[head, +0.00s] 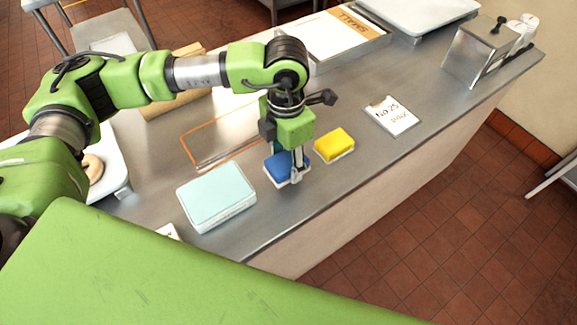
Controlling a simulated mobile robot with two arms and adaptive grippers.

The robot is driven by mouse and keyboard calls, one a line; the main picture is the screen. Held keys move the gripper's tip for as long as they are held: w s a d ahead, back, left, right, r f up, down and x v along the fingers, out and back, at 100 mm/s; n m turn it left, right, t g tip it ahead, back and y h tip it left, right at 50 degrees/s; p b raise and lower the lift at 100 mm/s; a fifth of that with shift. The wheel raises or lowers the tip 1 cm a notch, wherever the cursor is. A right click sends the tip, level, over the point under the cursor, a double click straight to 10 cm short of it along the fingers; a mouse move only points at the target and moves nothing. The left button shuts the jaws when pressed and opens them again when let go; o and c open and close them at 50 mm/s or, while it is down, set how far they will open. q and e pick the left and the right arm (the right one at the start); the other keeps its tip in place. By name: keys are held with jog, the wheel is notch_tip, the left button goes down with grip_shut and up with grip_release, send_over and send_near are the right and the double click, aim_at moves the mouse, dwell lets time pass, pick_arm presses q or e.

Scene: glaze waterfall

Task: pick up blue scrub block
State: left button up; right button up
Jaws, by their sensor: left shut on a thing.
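The blue scrub block (275,171) has a blue top and a pale base. It sits on or just above the grey metal counter, near its front edge; I cannot tell whether it touches the counter. My left gripper (298,176) points down from above and is shut on the blue scrub block, with a finger covering part of its right side. My right gripper is not in view.
A yellow block (334,146) lies close on the right, and a pale blue box (216,197) on the left. An orange-edged clear frame (187,150) is behind.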

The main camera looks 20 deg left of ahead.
aim_at(280, 172)
pick_arm(q)
jog(key=s+r+b, duration=0.1)
jog(key=s+r, duration=0.2)
jog(key=r, duration=0.1)
jog(key=shift+s+a+b, duration=0.15)
jog(key=shift+s+b, duration=0.15)
jog(key=s+r+b, duration=0.2)
jog(key=s+r, duration=0.2)
jog(key=s, duration=0.5)
jog(key=shift+s+a+r+b, duration=0.2)
jog(key=shift+a+r+b, duration=0.05)
jog(key=shift+a+b, duration=0.05)
